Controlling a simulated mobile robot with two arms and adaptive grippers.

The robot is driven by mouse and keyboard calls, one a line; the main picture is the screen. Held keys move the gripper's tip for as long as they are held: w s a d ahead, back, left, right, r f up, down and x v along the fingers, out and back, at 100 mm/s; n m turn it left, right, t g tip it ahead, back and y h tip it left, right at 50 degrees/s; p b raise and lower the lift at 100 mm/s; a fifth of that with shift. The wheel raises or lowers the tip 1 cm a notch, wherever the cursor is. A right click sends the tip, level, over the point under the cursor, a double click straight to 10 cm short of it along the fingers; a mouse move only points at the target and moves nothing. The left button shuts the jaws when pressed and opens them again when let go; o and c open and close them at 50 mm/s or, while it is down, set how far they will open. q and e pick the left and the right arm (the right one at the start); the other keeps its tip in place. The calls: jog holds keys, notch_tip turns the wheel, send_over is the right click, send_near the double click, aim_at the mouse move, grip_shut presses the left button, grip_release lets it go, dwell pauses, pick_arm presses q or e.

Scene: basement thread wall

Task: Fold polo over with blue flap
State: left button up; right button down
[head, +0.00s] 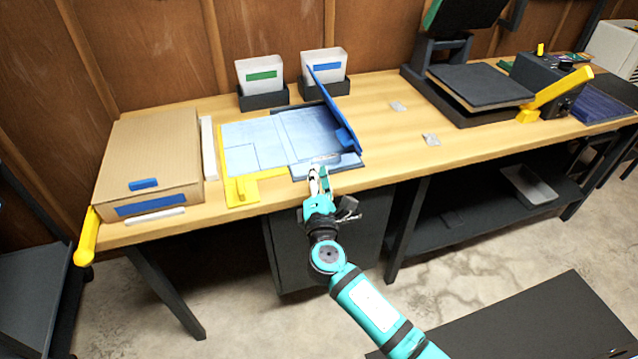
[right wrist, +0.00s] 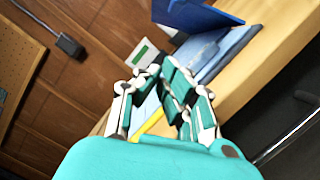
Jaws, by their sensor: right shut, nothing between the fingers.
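The light blue polo (head: 256,138) lies flat on the folding board, partly over the yellow-edged panel (head: 238,193) at left. The blue flap (head: 337,108) stands raised and tilted at the board's right side, with a blue block low on its near end. It also shows at the top of the right wrist view (right wrist: 205,12). My right gripper (head: 318,172) is at the board's near edge, close to the polo's near end and left of the flap's near end. It is shut and empty; its fingers also show in the right wrist view (right wrist: 155,76). My left gripper is not in view.
A cardboard box (head: 150,150) stands at the left of the wooden table. Two white bins with green (head: 262,75) and blue (head: 327,68) labels stand behind the board. A dark press (head: 480,85) stands at right. Small clear packets (head: 431,139) lie on otherwise bare wood between.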

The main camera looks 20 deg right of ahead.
jog(key=x, duration=0.5)
jog(key=shift+w+d+r, duration=0.1)
jog(key=shift+w+r, duration=0.15)
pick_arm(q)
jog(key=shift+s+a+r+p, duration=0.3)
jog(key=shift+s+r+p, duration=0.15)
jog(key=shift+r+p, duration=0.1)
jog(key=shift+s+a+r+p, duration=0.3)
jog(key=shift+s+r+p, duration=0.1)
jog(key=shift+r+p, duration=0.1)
pick_arm(e)
jog(key=d, duration=0.1)
jog(key=d+r, duration=0.1)
jog(key=d, duration=0.1)
jog(key=shift+s+d+r, duration=0.1)
jog(key=shift+s+d, duration=0.05)
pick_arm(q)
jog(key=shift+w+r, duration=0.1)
pick_arm(e)
jog(key=shift+d+r, duration=0.1)
